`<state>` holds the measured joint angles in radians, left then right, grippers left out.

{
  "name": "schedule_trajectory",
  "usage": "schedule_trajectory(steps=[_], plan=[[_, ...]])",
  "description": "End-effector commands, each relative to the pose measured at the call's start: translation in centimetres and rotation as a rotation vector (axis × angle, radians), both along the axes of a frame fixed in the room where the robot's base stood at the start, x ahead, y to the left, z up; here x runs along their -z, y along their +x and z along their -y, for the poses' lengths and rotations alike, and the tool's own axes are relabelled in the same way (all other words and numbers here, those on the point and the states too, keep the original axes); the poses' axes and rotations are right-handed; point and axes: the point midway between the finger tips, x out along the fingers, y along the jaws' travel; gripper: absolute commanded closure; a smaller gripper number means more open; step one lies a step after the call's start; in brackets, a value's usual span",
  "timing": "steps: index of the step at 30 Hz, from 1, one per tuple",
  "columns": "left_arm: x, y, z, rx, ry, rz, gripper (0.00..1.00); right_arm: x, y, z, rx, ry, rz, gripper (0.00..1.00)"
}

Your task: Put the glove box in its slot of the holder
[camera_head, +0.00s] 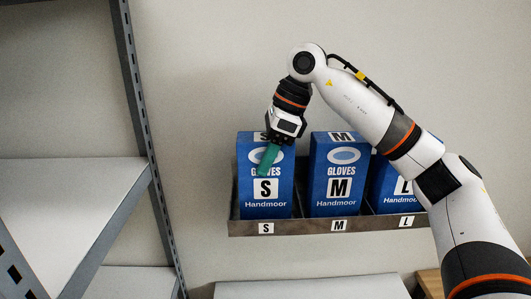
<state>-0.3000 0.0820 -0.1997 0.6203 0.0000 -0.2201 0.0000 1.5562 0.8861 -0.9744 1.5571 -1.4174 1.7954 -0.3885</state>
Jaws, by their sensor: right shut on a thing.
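The blue glove box marked S (266,206) stands upright in the left compartment of the grey holder (302,226), above the label S. Its lower edge meets the holder's front lip, so I cannot see whether it rests fully on the floor of the slot. My right gripper (268,160) reaches down from above and is shut on this S box. One green finger lies across the upper front face, over part of the oval print; the other finger is hidden. My left gripper is not in view.
A blue box marked M (339,190) stands in the middle compartment. A box marked L (403,189) is on the right, partly behind my right arm. A grey metal shelf rack (138,110) stands at the left. A pale surface (315,289) lies below the holder.

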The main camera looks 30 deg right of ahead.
Motion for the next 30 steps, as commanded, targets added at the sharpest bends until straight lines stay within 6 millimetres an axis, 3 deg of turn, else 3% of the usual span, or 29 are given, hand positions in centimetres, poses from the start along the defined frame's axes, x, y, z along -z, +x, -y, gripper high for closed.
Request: schedule_trajectory(steps=[5,6,10,22,30], plan=[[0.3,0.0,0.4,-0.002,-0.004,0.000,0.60,0.3,0.0,0.0,0.000,0.001,0.000,0.92],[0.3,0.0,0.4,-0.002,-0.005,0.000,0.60,0.4,0.0,0.0,0.000,0.000,0.000,0.44],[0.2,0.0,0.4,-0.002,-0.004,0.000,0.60,0.3,0.0,0.0,0.000,0.000,0.000,0.24],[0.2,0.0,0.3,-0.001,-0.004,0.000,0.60,-0.6,0.0,0.2,0.001,0.001,0.001,0.24],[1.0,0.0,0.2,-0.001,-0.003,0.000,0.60,-5.6,-0.9,2.0,0.001,0.002,0.004,0.24]])
